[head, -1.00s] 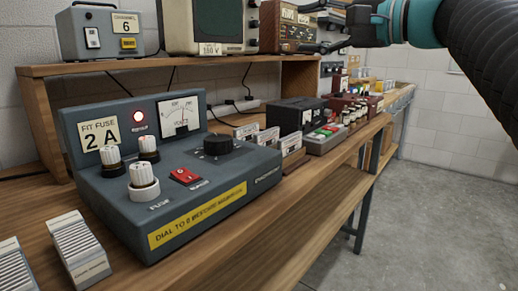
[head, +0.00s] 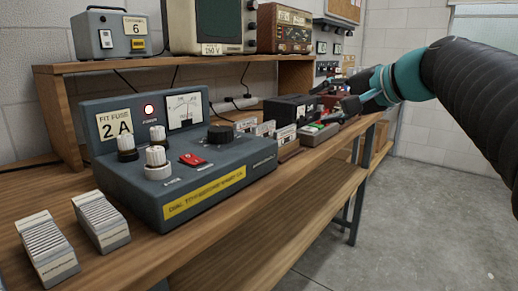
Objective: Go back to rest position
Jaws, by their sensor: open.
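My gripper (head: 352,92) is in the upper right of the head view, at the end of my black and teal arm. Its dark fingers are apart and point left, with nothing seen between them. In the picture it overlaps the far end of the bench, near the small devices there. I cannot tell its exact height above them.
A grey power unit (head: 215,173) labelled FIT FUSE 2 A, its red lamp lit, stands on the wooden bench. Two ribbed pieces (head: 47,247) lie at the front left. A shelf (head: 215,63) carries several instruments. The floor (head: 430,215) at the right is clear.

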